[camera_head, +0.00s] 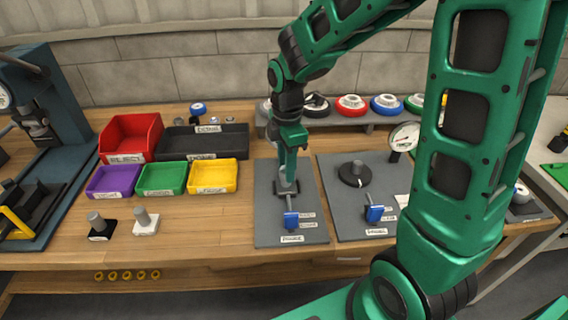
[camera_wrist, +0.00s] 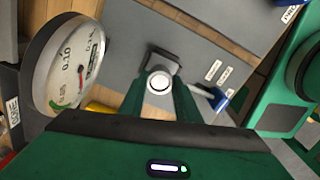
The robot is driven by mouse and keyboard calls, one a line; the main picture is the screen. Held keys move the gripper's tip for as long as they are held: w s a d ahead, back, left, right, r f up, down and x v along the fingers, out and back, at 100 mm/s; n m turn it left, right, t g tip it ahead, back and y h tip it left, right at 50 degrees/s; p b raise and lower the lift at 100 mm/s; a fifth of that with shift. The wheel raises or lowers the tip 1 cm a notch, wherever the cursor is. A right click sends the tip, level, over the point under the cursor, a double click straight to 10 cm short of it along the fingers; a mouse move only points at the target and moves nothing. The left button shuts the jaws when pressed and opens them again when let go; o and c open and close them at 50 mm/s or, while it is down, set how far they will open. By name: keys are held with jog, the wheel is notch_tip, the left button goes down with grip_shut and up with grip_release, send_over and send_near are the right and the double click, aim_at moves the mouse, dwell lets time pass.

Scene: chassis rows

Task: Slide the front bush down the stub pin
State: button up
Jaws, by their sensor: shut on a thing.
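My gripper (camera_head: 287,178) points down over the left grey plate (camera_head: 264,232). In the wrist view my gripper (camera_wrist: 160,88) has its green fingers shut on a round grey bush (camera_wrist: 158,82) with a pale, bright centre. The bush lines up with a dark block (camera_wrist: 172,60) on the plate. I cannot tell whether the stub pin is inside the bush, nor how far down the bush sits, because the fingers and the steep view hide it. In the head view the fingers cover most of the bush.
The right grey plate (camera_head: 337,220) carries a dark round base with a pin and another blue piece (camera_head: 374,213). A dial gauge (camera_head: 404,137) stands behind it. Coloured bins (camera_head: 162,179) and two pin blocks (camera_head: 146,221) lie left.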

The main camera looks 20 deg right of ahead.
jog(key=o, duration=1.2)
jog(key=shift+r, duration=0.15)
notch_tip(320, 180, up, 10)
jog(key=shift+w+r, duration=0.1)
jog(key=shift+r, duration=0.15)
